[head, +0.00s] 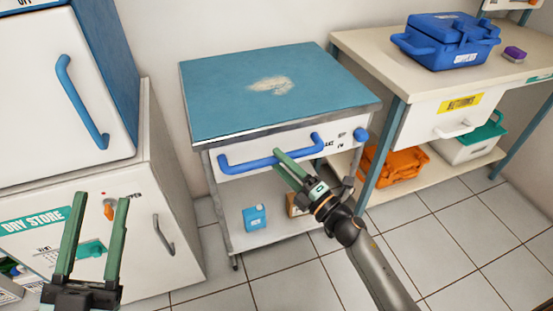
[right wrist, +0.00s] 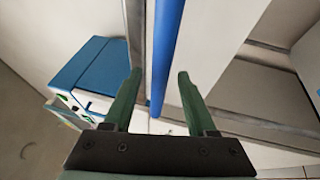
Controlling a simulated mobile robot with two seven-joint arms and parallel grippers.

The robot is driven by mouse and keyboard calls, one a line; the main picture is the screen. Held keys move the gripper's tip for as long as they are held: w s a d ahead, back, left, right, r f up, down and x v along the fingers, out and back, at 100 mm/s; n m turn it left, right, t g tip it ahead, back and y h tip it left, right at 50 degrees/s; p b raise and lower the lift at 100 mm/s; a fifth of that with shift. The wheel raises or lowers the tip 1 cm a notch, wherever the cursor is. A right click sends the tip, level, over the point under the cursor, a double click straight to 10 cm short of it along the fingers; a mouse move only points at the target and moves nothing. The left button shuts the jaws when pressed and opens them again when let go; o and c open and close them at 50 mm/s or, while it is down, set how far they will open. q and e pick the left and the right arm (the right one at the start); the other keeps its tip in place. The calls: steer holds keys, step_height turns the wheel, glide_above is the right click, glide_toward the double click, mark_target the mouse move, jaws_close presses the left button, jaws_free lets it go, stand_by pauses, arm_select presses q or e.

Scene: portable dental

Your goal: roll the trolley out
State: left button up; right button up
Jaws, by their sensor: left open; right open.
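The trolley (head: 225,125) has a blue top with a worn pale patch, a white front drawer panel and a lower shelf. It stands against the wall between the white cabinet and the workbench. Its blue bar handle (head: 245,164) runs along the front. My right gripper (head: 277,158) is at the handle's middle with its green fingers open. In the right wrist view the handle (right wrist: 165,50) passes between the open fingers (right wrist: 155,85); I cannot tell whether they touch it. My left gripper (head: 102,200) is open and empty at the lower left, in front of the cabinet.
The dry store cabinet (head: 185,215) stands close on the left. The workbench (head: 375,60) with orange bin (head: 393,167) is on the right. Tiled floor (head: 290,285) in front is clear.

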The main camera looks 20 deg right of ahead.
steer(key=shift+x, duration=0.95)
jaws_close()
stand_by(0.8)
